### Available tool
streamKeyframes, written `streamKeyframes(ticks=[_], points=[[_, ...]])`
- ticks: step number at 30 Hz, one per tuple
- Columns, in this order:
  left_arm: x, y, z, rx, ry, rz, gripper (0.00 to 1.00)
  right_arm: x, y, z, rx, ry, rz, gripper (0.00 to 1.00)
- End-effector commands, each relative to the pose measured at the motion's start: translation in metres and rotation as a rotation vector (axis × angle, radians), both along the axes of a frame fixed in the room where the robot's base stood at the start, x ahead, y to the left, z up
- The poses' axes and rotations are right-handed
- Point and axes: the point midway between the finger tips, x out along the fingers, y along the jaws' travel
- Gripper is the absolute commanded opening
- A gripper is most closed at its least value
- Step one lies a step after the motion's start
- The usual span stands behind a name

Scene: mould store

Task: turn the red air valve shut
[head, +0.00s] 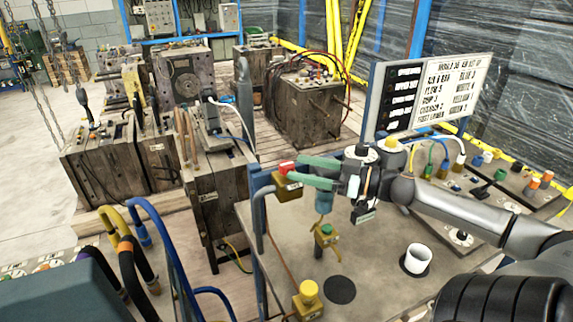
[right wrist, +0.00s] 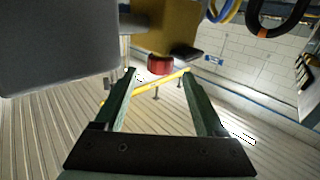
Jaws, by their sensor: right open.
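The red air valve (head: 287,167) is a small red knob on a yellow body (head: 289,190), at the end of a grey pipe by the table's left edge. My right gripper (head: 295,170) is open, its two green fingers pointing left at the knob. In the right wrist view the red knob (right wrist: 160,65) shows below the yellow body (right wrist: 167,28), in line with the gap between the fingertips (right wrist: 158,73). The gap looks empty; I cannot tell whether the tips flank the knob. My left gripper is not in view.
A sign board (head: 430,92) stands behind my right arm. Wooden-sided mould blocks (head: 215,195) stand left of the table. Hoses (head: 150,225) rise at lower left.

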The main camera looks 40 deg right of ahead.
Motion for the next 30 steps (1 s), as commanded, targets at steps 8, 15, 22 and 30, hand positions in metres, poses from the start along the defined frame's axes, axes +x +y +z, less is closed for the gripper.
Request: streamKeyframes(ticks=[8,15,22,30], points=[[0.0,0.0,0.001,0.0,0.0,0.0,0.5,0.026,0.013,0.001,0.001,-0.003,-0.001,0.72],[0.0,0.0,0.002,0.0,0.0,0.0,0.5,0.037,0.019,0.001,0.001,-0.002,0.0,0.72],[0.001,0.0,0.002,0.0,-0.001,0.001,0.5,0.039,0.02,0.0,0.0,0.001,-0.001,0.72],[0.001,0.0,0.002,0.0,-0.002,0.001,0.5,0.039,0.02,0.0,0.0,0.001,-0.001,0.62]])
